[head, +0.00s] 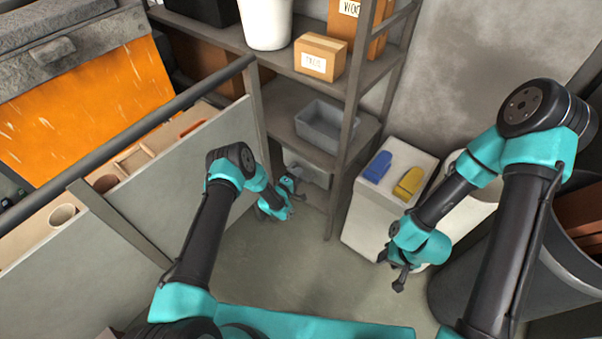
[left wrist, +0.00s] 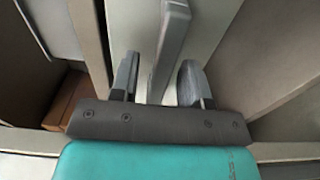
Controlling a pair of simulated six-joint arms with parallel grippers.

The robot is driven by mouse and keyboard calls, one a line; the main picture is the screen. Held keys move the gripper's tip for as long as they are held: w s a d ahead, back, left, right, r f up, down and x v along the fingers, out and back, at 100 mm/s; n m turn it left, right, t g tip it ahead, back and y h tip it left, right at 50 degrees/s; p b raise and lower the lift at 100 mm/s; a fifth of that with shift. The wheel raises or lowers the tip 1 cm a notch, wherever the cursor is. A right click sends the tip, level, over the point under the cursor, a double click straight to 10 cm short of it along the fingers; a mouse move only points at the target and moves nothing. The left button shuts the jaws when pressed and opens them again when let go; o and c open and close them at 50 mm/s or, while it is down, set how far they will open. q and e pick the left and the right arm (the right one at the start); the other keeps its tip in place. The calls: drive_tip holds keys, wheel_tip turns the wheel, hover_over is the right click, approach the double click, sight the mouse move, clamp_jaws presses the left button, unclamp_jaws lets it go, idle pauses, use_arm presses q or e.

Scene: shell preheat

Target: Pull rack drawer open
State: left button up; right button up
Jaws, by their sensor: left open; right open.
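The grey rack drawer (head: 309,169) sits under the lower shelf of the metal rack in the head view. My left gripper (head: 291,187) is at the drawer's front, low beside the rack. In the left wrist view, the two fingers of my left gripper (left wrist: 158,80) are apart, with a grey bar-shaped handle (left wrist: 172,40) standing between them. I cannot tell whether either finger touches it. The pale drawer front (left wrist: 205,25) shows behind the handle. My right gripper (head: 399,277) is open and empty, hanging in front of the white cabinet.
A grey bin (head: 322,126) stands on the shelf above the drawer. A white cabinet (head: 372,214) with a blue and a yellow item is right of the rack. A grey panel (head: 165,180) stands close to my left arm. The floor (head: 300,265) between my arms is clear.

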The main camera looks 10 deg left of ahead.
use_arm(q)
drive_tip(key=shift+x, duration=1.15)
drive_tip(key=shift+c, duration=0.4)
clamp_jaws()
